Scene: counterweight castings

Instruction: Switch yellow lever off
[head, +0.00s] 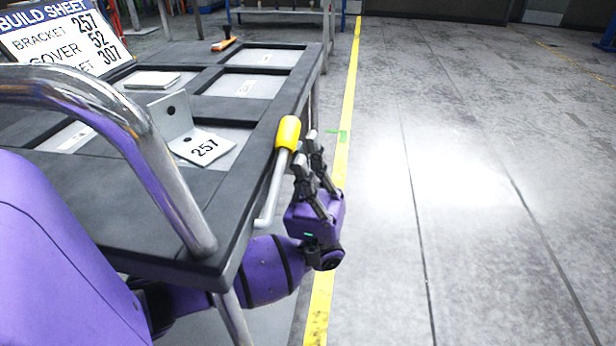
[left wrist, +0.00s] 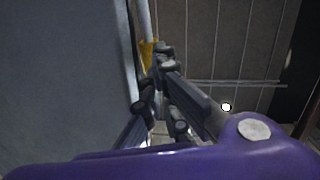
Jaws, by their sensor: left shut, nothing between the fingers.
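The yellow lever (head: 288,133) is a yellow grip on a bent metal rod at the right side of the dark cart. It points up, and the rod runs down and a little left along the cart's edge. My left gripper (head: 312,135) is shut and empty, close to the right of the yellow grip in the head view. I cannot tell whether it touches the lever. In the left wrist view the yellow grip (left wrist: 148,54) shows in part behind the fingertips (left wrist: 164,58). My right gripper is in neither view.
The cart top (head: 235,105) has several recesses. A bracket marked 257 (head: 204,148) and a white plate (head: 153,80) lie there. A build sheet (head: 62,38) stands at the left. A chrome handle (head: 165,170) rises at the near end. The floor to the right is clear.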

